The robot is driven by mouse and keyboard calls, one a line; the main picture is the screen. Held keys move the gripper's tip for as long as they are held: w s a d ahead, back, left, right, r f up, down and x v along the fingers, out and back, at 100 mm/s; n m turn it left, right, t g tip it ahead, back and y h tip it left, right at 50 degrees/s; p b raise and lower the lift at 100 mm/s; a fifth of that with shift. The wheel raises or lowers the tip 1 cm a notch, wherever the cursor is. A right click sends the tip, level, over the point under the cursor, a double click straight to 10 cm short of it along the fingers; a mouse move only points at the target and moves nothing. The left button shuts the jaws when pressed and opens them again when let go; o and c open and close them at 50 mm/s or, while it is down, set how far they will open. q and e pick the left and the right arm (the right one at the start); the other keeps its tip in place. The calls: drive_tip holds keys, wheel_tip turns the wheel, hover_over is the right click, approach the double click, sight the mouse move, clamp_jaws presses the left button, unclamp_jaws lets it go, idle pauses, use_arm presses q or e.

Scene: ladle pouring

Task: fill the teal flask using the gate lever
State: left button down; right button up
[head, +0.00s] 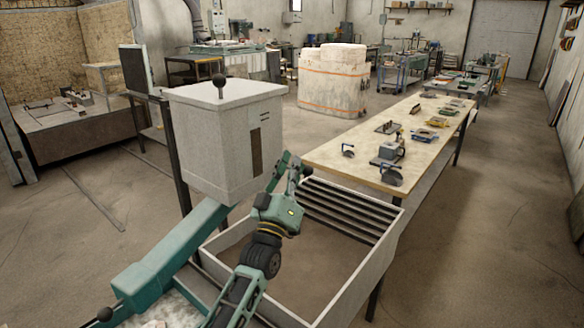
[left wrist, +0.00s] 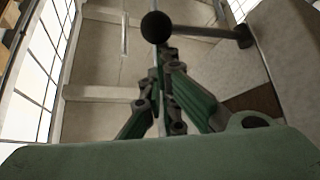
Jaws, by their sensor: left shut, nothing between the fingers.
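A pale speckled hopper box (head: 228,140) stands at left of centre in the head view. A lever with a black ball knob (head: 219,80) rises from its top. My left gripper (head: 290,165) is just right of the hopper's lower part, well below that knob. In the left wrist view its fingers (left wrist: 165,95) are together with nothing held. A black ball (left wrist: 155,27) shows beyond the fingertips; whether they touch it I cannot tell. I cannot make out the teal flask in either view. My right gripper is not in view.
A pale open tray (head: 352,282) with dark slats at its back lies below and right of the hopper. A long bench (head: 330,155) with several small tools and devices runs to the back right. The floor on the right is clear.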

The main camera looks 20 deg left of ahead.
use_arm(q)
drive_tip(key=shift+s+d+f+m+g+h+b, duration=0.15)
drive_tip(key=shift+f+m+h+b, duration=0.55)
drive_tip(key=shift+m+h+b, duration=0.7)
drive_tip(key=shift+d+f+m+g+h+b, duration=0.2)
drive_tip(key=shift+f+m+h+b, duration=0.5)
drive_tip(key=shift+m+h+b, duration=0.75)
drive_tip(key=shift+s+d+f+m+g+h+b, duration=0.1)
drive_tip(key=shift+d+f+m+g+h+b, duration=0.1)
drive_tip(key=shift+f+m+h+b, duration=1.1)
drive_tip(key=shift+r+m+y, duration=0.45)
drive_tip(key=shift+r+m, duration=0.1)
drive_tip(key=shift+r, duration=0.1)
idle(2.0)
drive_tip(key=s+a+f+p, duration=0.1)
drive_tip(key=s+a+f, duration=0.1)
drive_tip(key=s, duration=0.6)
drive_tip(key=shift+s+a+h+p, duration=0.3)
drive_tip(key=shift+s+a+p, duration=0.1)
drive_tip(key=shift+a, duration=0.1)
drive_tip(key=shift+w+f, duration=0.1)
